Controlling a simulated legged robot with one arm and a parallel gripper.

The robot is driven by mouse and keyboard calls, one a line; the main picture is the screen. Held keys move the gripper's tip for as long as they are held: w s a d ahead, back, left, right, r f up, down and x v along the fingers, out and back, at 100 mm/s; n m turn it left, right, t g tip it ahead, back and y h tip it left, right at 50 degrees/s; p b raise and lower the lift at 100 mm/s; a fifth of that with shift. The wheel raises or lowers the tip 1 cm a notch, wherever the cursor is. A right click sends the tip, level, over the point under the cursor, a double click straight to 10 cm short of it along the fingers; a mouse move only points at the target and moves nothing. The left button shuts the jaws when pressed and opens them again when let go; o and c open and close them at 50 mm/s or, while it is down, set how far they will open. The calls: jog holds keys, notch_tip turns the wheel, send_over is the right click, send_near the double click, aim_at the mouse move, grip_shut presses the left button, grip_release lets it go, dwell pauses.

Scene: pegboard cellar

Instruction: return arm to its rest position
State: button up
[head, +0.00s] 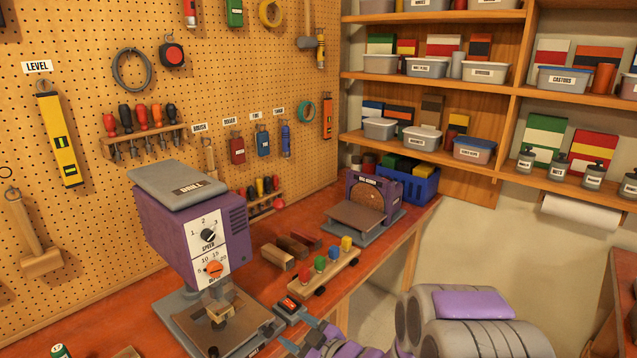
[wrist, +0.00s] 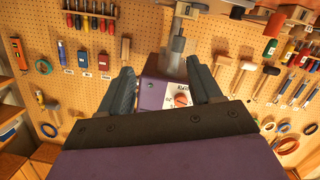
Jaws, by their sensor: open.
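My gripper (head: 296,332) shows at the bottom of the head view, in front of the purple drill press (head: 195,235) and to its lower right. In the wrist view its two dark fingers stand wide apart (wrist: 160,68), with nothing held between them. The drill press's white panel with an orange knob (wrist: 182,99) shows beyond and between the fingers. In the head view, my purple and grey arm (head: 460,322) lies folded at the lower right, over the bench's front side.
A pegboard (head: 95,75) of tools is behind, shelves (head: 435,77) at the right. Floor right of the bench looks clear.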

jog(key=s+d+r+m+g+h, duration=0.15)
jog(key=s+d+m+h, duration=0.35)
jog(key=d, duration=0.5)
jog(key=s+d+r+m+g+h, duration=0.1)
jog(key=s+d+m+g+h, duration=0.15)
jog(key=s+d+h, duration=0.55)
jog(key=s+r+m+g, duration=0.1)
jog(key=s+m+g, duration=0.1)
jog(key=s, duration=0.6)
jog(key=s+r+m+g+y, duration=0.1)
jog(key=s+r+m+g, duration=0.1)
jog(key=s, duration=0.6)
jog(key=s+d+r+m+g, duration=0.1)
jog(key=s+g, duration=0.3)
jog(key=s, duration=0.5)
jog(key=shift+r+m+g+y, duration=0.3)
jog(key=shift+r+m+y, duration=0.15)
jog(key=shift+r, duration=0.2)
